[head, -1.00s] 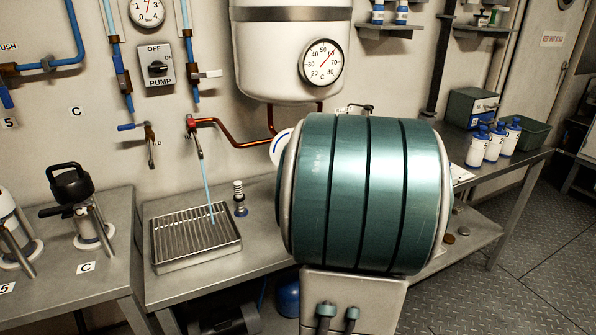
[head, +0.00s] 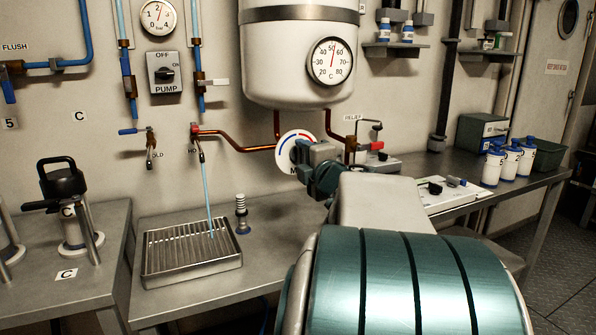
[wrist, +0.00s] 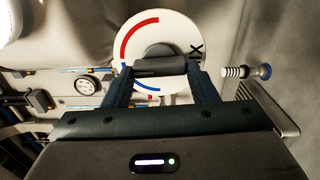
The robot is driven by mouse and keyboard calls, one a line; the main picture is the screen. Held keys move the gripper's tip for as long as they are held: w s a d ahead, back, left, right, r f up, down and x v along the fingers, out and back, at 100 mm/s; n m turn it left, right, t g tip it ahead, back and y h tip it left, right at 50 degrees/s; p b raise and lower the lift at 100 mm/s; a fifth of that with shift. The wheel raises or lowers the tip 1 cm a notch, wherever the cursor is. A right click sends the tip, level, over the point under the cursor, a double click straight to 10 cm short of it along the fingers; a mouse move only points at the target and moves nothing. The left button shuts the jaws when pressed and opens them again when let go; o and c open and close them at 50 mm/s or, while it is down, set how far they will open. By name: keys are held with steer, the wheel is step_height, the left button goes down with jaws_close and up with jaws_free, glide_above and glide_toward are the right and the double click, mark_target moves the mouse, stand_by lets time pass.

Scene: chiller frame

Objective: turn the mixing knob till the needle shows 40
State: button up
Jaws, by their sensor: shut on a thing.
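The mixing knob is a dark grey bar handle (wrist: 162,67) on a round white plate (wrist: 137,28) with a red and a blue arc. In the head view the plate (head: 285,152) is on the wall below the tank, partly hidden by my gripper (head: 305,160). In the wrist view my gripper (wrist: 160,75) has a finger at each end of the bar and is shut on it. The round white gauge (head: 331,61) on the tank has a red needle pointing nearly straight up, at about 50.
A bluish stream (head: 208,195) runs from the hot tap into a slatted metal tray (head: 190,276). A small ribbed post (head: 242,212) stands beside the tray. The pump switch (head: 165,72) is on the wall. A relief lever (head: 366,130) sits right of my gripper.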

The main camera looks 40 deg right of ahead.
steer(key=shift+f+n+b, duration=0.1)
steer(key=shift+n+b, duration=0.35)
steer(key=shift+n, duration=0.15)
steer(key=o, duration=1)
steer(key=shift+s, duration=0.15)
